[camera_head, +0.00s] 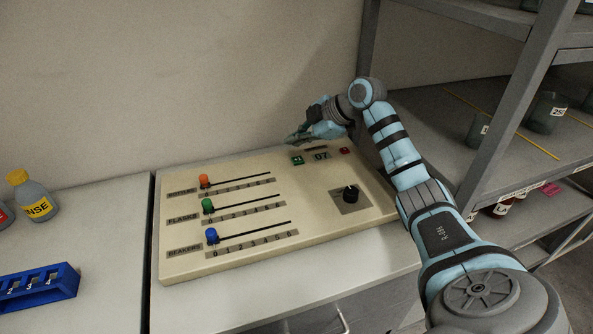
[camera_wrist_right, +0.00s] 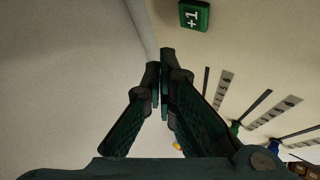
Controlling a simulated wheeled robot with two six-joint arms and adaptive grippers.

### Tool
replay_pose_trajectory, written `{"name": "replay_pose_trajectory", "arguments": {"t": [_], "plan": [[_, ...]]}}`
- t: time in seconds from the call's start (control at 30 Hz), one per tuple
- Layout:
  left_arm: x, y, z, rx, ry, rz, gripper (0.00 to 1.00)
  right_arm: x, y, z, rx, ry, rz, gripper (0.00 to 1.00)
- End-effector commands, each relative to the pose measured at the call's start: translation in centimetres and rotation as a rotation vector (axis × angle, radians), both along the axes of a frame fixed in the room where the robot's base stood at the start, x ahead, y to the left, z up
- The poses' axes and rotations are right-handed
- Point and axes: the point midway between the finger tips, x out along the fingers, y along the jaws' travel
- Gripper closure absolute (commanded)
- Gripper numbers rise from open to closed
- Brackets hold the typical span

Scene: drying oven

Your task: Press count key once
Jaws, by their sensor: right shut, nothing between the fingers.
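The control panel (camera_head: 310,222) is a cream board on the counter. Near its back edge sit a small green key (camera_head: 297,160), a counter display (camera_head: 321,155) reading 07 and a red key (camera_head: 345,150). In the right wrist view the green key (camera_wrist_right: 194,15) is marked +1 and appears at the top, just beyond and right of the fingertips. My right gripper (camera_head: 291,140) is shut and empty, behind the green key by the panel's back edge; its closed fingertips (camera_wrist_right: 165,58) show apart from the key. My left gripper is not in view.
Three sliders with orange (camera_head: 204,180), green (camera_head: 207,205) and blue (camera_head: 211,235) knobs all stand at 0. A black dial (camera_head: 350,194) sits at the panel's right. A blue rack (camera_head: 38,289) and yellow-capped bottle (camera_head: 34,195) stand left. Grey shelves (camera_head: 510,90) rise right.

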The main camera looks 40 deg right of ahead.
Motion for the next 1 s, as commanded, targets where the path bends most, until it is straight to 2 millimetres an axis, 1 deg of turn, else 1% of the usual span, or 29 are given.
{"name": "replay_pose_trajectory", "arguments": {"t": [0.03, 0.13, 0.27, 1.0], "plan": [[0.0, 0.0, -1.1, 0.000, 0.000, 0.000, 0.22, 0.0, 0.0, -1.3, -0.001, 0.001, 0.000, 1.00], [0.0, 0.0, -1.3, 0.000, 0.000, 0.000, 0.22, 0.0, 0.0, -2.2, 0.000, 0.002, 0.000, 1.00], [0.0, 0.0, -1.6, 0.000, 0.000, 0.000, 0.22, 0.0, 0.0, -2.9, -0.001, 0.000, -0.001, 1.00], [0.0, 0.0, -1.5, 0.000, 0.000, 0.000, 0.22, 0.0, 0.0, -3.0, 0.000, 0.000, 0.000, 1.00]]}}
